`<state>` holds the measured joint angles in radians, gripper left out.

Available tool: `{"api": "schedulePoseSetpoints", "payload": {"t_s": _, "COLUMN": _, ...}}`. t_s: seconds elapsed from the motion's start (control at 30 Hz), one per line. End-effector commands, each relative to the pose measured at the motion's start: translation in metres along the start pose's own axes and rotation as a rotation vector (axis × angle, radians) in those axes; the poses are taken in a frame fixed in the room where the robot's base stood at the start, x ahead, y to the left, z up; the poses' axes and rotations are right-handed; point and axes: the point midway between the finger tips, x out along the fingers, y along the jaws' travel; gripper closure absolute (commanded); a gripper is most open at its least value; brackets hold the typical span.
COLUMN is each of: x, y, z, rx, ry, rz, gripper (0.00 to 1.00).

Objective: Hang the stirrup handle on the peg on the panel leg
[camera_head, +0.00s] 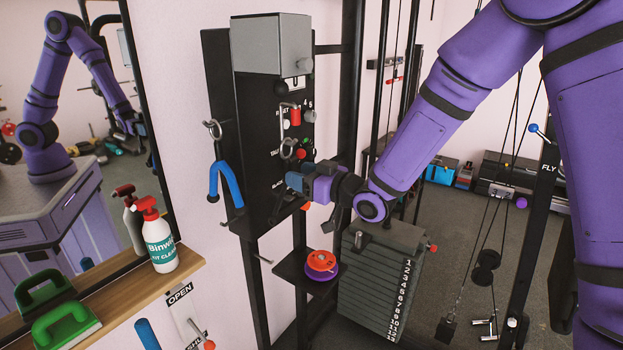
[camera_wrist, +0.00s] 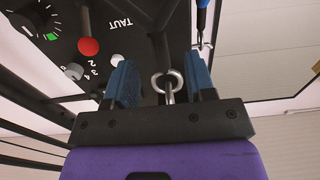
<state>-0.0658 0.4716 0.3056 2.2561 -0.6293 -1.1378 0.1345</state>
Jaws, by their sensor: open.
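The blue stirrup handle (camera_head: 229,182) hangs at the panel's left side in the head view, below a metal ring (camera_head: 212,129). Part of a blue bar, seemingly the same handle (camera_wrist: 203,15), shows at the top of the wrist view. My gripper (camera_head: 292,181) is open in front of the dark panel (camera_head: 255,130), right of the handle and apart from it. A metal ring (camera_wrist: 168,82) appears between its blue fingers in the wrist view; I cannot tell its depth. A small grey peg (camera_head: 263,261) sticks out on the black panel leg (camera_head: 256,300).
A shelf (camera_head: 292,272) with red and purple discs (camera_head: 321,262) stands right of the leg. A numbered weight stack (camera_head: 375,285) is beside it.

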Motion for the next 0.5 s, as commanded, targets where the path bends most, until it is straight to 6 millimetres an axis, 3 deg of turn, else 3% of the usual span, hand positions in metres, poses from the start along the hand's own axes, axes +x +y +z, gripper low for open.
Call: {"api": "schedulePoseSetpoints", "payload": {"t_s": 0.5, "x": 0.039, "y": 0.0, "z": 0.0, "rx": -0.001, "ry": 0.0, "rz": 0.0, "gripper": 0.5}}
